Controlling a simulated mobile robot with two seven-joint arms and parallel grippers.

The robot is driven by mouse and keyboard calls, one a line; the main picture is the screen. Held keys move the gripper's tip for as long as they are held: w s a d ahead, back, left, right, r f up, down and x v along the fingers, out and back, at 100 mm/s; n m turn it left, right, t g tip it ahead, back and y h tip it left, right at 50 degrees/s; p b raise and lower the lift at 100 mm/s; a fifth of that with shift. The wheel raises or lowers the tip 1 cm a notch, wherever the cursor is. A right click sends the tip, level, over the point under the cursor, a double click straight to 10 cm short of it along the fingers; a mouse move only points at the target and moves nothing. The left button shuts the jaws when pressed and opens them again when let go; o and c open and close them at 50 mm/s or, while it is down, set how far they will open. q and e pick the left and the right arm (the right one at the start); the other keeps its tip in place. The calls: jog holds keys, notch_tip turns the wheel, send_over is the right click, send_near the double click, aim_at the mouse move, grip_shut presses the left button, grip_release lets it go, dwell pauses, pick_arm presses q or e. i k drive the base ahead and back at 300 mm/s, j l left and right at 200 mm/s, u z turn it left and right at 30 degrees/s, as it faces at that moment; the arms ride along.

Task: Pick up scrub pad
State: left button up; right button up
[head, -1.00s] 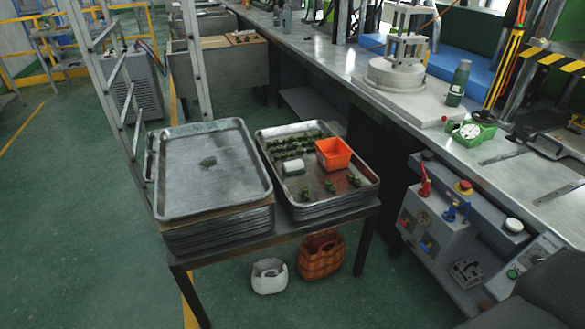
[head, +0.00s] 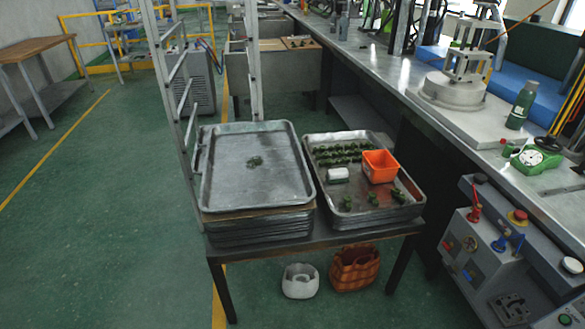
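A small, dark green scrub pad (head: 255,162) lies flat near the middle of the left metal tray (head: 222,186). This tray is the top one of a stack on a dark table. Nothing else lies on it. Neither of my grippers is in the head view.
To the right, a second tray stack (head: 335,212) holds rows of small green pieces, a white block (head: 338,175) and an orange box (head: 380,166). A workbench (head: 400,80) runs along the right. The floor at left is clear.

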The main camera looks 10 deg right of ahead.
aim_at(339, 174)
jog(key=i+l+u, duration=0.3)
jog(key=l, duration=0.35)
jog(key=i+l+u, duration=0.35)
jog(key=l, duration=0.4)
jog(key=i+l+u, duration=0.15)
jog(key=l, duration=0.25)
jog(key=i+l+u, duration=0.15)
jog(key=l, duration=0.25)
